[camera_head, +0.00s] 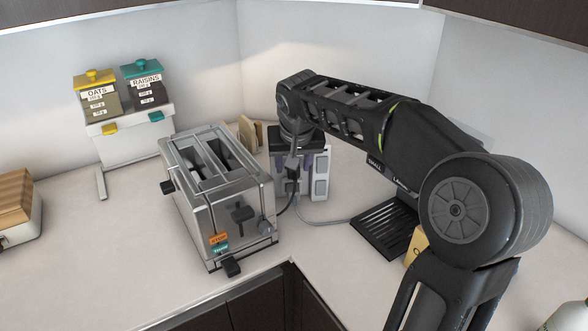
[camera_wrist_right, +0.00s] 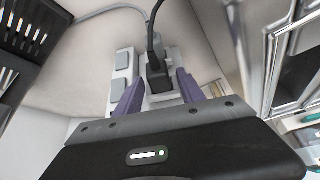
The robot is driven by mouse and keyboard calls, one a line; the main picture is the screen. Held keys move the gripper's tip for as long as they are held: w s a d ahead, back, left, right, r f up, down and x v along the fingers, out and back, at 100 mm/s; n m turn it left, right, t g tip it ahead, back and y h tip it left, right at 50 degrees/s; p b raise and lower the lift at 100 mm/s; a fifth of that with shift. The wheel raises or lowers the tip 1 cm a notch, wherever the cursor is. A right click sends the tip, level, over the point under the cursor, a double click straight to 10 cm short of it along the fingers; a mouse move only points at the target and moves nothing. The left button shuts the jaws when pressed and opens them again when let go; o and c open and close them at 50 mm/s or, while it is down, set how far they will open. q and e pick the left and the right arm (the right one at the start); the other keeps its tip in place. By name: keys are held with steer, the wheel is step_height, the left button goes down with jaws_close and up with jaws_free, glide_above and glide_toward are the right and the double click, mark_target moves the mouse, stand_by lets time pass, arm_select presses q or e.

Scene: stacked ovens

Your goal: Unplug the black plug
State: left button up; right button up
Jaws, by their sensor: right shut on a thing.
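The black plug (camera_wrist_right: 157,78) sits at a white socket block (camera_wrist_right: 122,88) in the right wrist view, with a black cord rising from it. The block also shows in the head view (camera_head: 321,172), behind the toaster. My right gripper (camera_wrist_right: 160,84) has its purple fingers on either side of the plug, shut on it. In the head view my right gripper (camera_head: 296,162) reaches down at the block from above, and the wrist hides part of it. Whether the plug is fully seated is hard to tell. My left gripper is not in view.
A silver toaster (camera_head: 222,195) stands close to the left of the block. A grey cable (camera_head: 325,222) runs from the block. A black drip tray (camera_head: 378,230) lies to the right. Oats and raisins dispensers (camera_head: 125,100) stand at the back left.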

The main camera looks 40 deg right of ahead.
jaws_close()
steer(key=o, duration=1.4)
jaws_free()
